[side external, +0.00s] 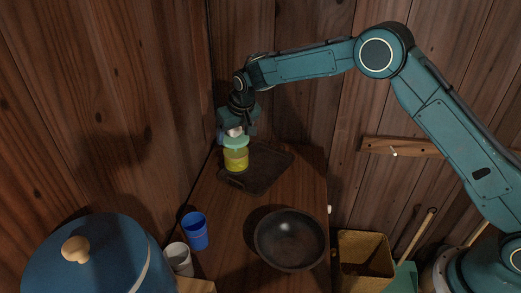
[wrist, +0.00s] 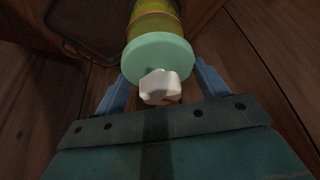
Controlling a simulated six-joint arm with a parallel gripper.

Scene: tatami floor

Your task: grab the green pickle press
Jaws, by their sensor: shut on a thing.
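The pickle press (side external: 236,159) has a yellow-green body, a mint-green lid and a white knob on top. It stands upright over the dark tray at the back of the wooden counter; I cannot tell whether its base touches the tray. My gripper (side external: 235,137) comes down on it from above and is shut on its top. In the wrist view, the blue fingers of my gripper (wrist: 160,72) lie on either side of the lid and knob of the press (wrist: 158,56). The lower body is cut off by that view's top edge.
The dark tray (side external: 270,165) lies on the wooden counter (side external: 228,207). A dark bowl (side external: 290,239), a blue cup (side external: 195,231) and a white cup (side external: 179,259) stand nearer the front. A large blue lidded pot (side external: 105,262) is at front left. Wooden walls rise close behind.

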